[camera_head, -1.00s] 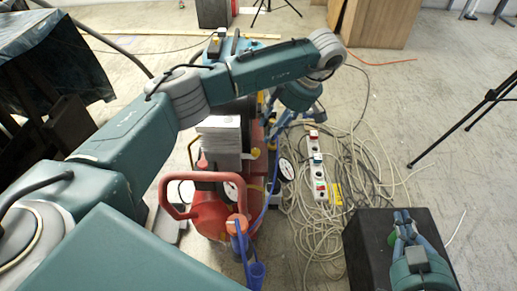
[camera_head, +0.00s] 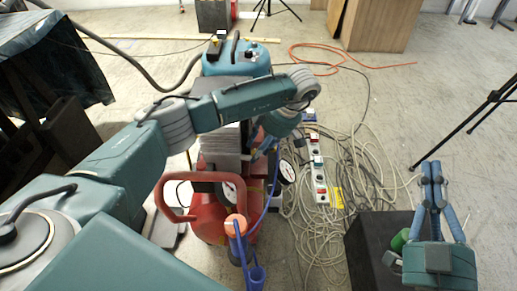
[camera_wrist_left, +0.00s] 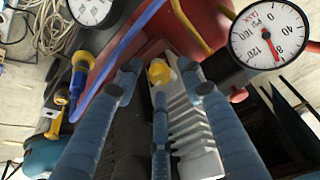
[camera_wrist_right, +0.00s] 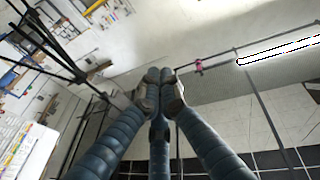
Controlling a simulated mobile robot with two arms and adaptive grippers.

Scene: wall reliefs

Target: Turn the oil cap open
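A small yellow oil cap (camera_wrist_left: 160,72) shows near the middle of the left wrist view, beside the grey ribbed block of the red compressor (camera_head: 212,222). My left gripper (camera_wrist_left: 163,92) is open, with its fingers spread around the line to the cap; I cannot tell whether any finger touches it. In the head view my left gripper (camera_head: 262,150) is over the compressor's right side, and its hand hides the cap there. My right gripper (camera_head: 432,165) is shut and empty, raised above a black box at the lower right. Its fingertips meet in the right wrist view (camera_wrist_right: 160,82).
Pressure gauges sit near the cap, one large in the left wrist view (camera_wrist_left: 270,35). A red handle (camera_head: 210,185) and blue hose are at the compressor's front. Tangled cables and a power strip (camera_head: 319,175) lie right. The black box (camera_head: 375,250) stands lower right.

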